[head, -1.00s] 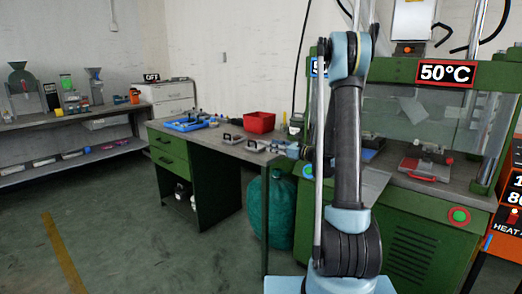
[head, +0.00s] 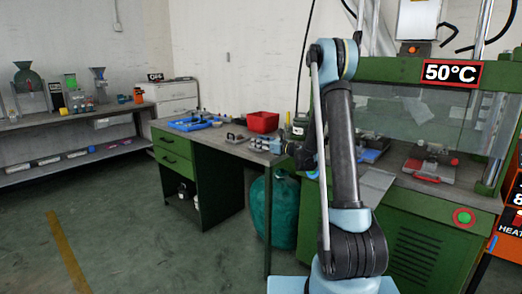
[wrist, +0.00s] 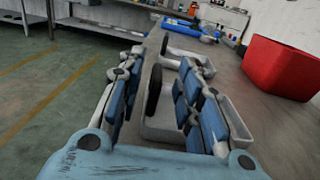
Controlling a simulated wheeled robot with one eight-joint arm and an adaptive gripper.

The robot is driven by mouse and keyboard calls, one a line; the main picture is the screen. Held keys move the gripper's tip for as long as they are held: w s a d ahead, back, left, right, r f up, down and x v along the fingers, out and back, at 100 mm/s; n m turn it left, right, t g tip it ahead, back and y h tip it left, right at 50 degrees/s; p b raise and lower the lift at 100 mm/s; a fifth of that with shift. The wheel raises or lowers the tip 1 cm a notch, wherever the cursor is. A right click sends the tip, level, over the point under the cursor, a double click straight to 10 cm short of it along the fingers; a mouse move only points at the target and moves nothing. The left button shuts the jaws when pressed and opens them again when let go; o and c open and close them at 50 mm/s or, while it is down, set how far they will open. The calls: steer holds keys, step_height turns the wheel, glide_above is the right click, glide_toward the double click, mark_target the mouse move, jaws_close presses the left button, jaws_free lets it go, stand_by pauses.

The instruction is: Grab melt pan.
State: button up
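A shallow light-grey pan (wrist: 163,124) with a black upright handle (wrist: 153,92) lies on the workbench, in the middle of the wrist view. My gripper (wrist: 162,68) is open, with its blue-padded fingers on either side of this handle. Gaps show between the handle and both fingers. The right finger hides part of the pan. A second pan of the same kind (wrist: 172,60) lies just beyond. In the head view one pan (head: 233,140) shows left of my gripper (head: 264,145), which covers the nearer pan. I cannot tell which is the melt pan.
A red bin (wrist: 290,68) stands on the bench to the right, also seen in the head view (head: 262,121). A blue tray (head: 192,124) with tools lies at the bench's far end. A green press (head: 420,215) stands at the right. The floor at left is clear.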

steer(key=shift+f+x, duration=0.15)
steer(key=shift+x, duration=1.45)
steer(key=shift+f+x, duration=0.1)
steer(key=shift+x, duration=1.55)
steer(key=shift+s, duration=0.1)
jaws_close()
